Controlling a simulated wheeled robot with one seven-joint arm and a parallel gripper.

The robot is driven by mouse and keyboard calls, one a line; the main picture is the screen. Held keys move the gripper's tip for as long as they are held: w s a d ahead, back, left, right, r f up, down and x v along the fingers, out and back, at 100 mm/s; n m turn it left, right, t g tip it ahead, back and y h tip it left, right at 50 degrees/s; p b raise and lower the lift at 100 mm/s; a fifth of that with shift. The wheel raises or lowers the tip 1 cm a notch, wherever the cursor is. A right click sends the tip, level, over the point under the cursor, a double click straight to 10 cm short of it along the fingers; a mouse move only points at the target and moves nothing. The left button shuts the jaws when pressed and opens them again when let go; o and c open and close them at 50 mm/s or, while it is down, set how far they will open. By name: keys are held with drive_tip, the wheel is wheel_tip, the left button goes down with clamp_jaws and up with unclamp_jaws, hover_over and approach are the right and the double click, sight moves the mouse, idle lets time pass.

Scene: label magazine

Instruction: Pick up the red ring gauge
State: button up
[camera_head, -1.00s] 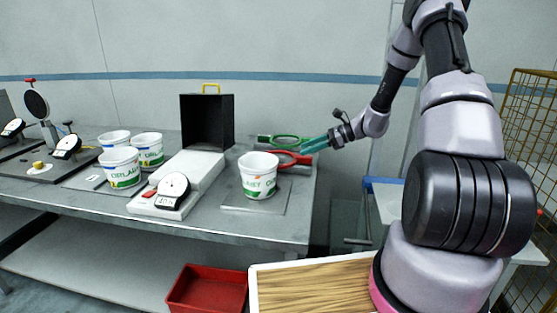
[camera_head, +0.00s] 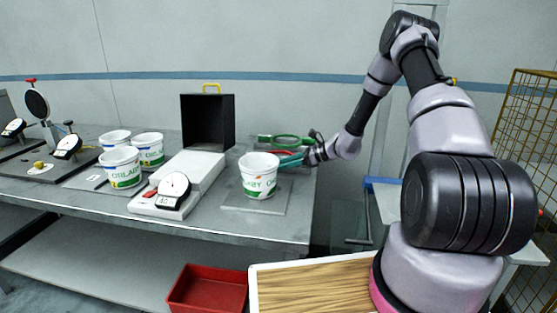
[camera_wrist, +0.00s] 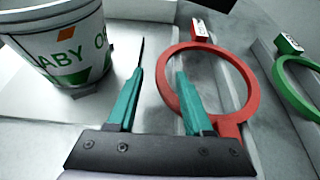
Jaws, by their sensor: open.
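The red ring gauge (camera_wrist: 242,71) lies on the bench, a red ring with a red handle and a small red-and-white tag at its far side. In the head view only a little of its red (camera_head: 284,153) shows behind the white tub and my gripper. My gripper (camera_wrist: 160,78) is open and empty. In the wrist view its right teal finger overlaps the left part of the ring, and its left finger is over the grey surface between tub and ring. In the head view my gripper (camera_head: 290,160) is just right of the tub. I cannot tell its height above the ring.
A white tub (camera_head: 258,177) with green lettering stands close left of my gripper, also in the wrist view (camera_wrist: 62,45). A green ring gauge (camera_wrist: 296,84) lies right of the red one. A dial scale (camera_head: 173,193), black box (camera_head: 208,122) and more tubs stand further left.

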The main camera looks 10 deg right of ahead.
drive_tip(key=shift+w+a+f, duration=0.2)
drive_tip(key=shift+a+f, duration=0.05)
drive_tip(key=shift+a, duration=0.3)
clamp_jaws()
drive_tip(key=shift+d, duration=0.1)
idle(0.9)
